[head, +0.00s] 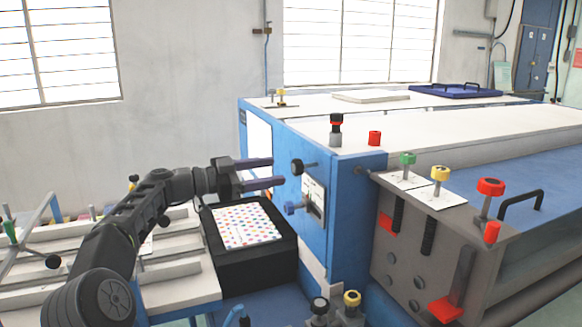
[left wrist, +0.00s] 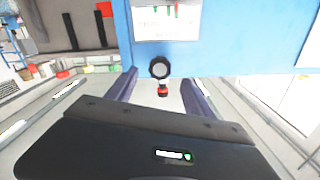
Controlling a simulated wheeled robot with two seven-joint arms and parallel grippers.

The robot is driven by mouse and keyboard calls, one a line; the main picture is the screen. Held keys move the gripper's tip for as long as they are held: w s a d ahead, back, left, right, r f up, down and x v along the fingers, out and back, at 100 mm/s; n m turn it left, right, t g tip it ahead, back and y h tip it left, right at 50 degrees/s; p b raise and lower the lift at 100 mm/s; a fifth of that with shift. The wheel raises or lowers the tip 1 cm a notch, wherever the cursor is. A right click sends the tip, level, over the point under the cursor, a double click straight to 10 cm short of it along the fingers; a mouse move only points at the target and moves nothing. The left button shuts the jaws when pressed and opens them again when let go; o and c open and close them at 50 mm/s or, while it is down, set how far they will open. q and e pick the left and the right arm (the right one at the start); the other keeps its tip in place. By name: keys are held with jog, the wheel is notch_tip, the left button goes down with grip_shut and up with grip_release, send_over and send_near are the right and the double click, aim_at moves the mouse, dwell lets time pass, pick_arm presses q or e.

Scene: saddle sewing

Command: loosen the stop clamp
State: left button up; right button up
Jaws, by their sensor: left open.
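A black round knob (head: 297,166) on a short stem sticks out of the blue side of the machine, above a white plate (head: 313,197). A blue knob (head: 294,208) sits lower, by the plate. I cannot tell for certain which of these is the stop clamp. My left gripper (head: 277,172) is open and empty, its two dark fingers pointing at the machine, just left of the black knob. In the left wrist view the black knob (left wrist: 160,67) shows between and beyond the two fingers, without visible contact. My right gripper is not in view.
Below my left gripper is a black box (head: 255,265) with a dotted sheet on top. Green (head: 407,159), yellow (head: 440,174) and red (head: 490,187) knobs stand on the machine's right end. A red-and-black knob (head: 336,125) stands on the top edge.

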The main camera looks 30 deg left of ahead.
aim_at(293, 168)
pick_arm(q)
jog(key=p+x, duration=0.2)
jog(key=x, duration=0.3)
jog(key=shift+w+d+r, duration=0.1)
jog(key=shift+w+d, duration=0.3)
jog(key=shift+w, duration=0.05)
jog(key=shift+c, duration=0.2)
grip_shut()
